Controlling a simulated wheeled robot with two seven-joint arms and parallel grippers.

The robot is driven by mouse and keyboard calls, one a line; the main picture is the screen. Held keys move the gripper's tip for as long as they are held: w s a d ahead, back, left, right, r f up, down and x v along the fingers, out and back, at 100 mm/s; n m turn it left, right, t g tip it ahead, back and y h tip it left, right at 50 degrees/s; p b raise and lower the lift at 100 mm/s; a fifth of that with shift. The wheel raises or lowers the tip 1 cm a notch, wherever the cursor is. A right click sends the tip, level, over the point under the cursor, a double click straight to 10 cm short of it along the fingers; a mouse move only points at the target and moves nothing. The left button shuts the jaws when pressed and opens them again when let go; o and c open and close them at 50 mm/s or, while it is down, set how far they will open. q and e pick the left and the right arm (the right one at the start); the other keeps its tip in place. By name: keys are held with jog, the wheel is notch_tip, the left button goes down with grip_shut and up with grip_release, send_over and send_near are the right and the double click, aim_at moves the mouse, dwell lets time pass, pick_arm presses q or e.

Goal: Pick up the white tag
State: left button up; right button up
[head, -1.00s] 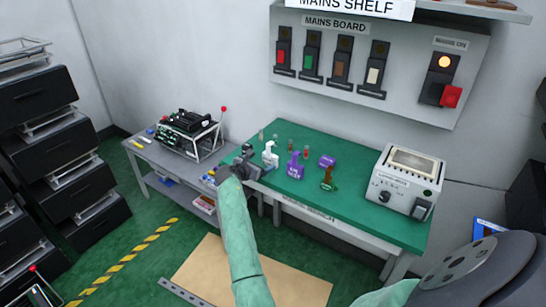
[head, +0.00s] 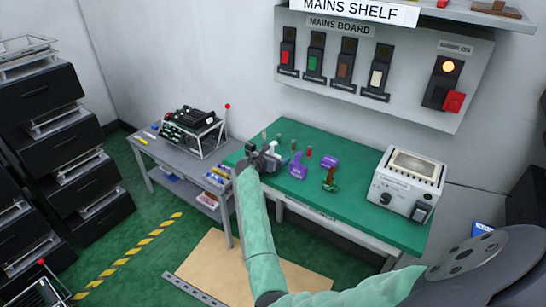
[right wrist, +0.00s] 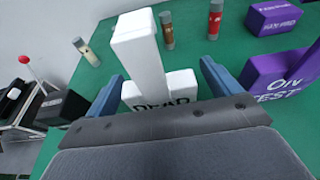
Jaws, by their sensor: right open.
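The white tag (right wrist: 143,62) stands upright on the green bench in the right wrist view. It has a tall stem on a wider base with dark lettering, partly hidden by my gripper. My right gripper (right wrist: 161,82) is open, with one blue finger on each side of the tag. I cannot tell whether either finger touches it. In the head view my right gripper (head: 263,160) is at the left part of the bench and hides much of the white tag (head: 270,149). My left gripper is not in view.
A purple tag (head: 298,167), another purple block (head: 330,162) and a brown-green tag (head: 330,180) stand to the right on the green bench (head: 365,210). Small cylinders stand behind. A white instrument box (head: 408,182) is at the right end. A grey side table (head: 160,155) is at left.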

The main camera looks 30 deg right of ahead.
jog(key=shift+w+d+f, duration=0.15)
jog(key=shift+w+d, duration=0.05)
jog(key=shift+d, duration=0.15)
jog(key=c, duration=1.1)
jog(key=shift+o, duration=0.2)
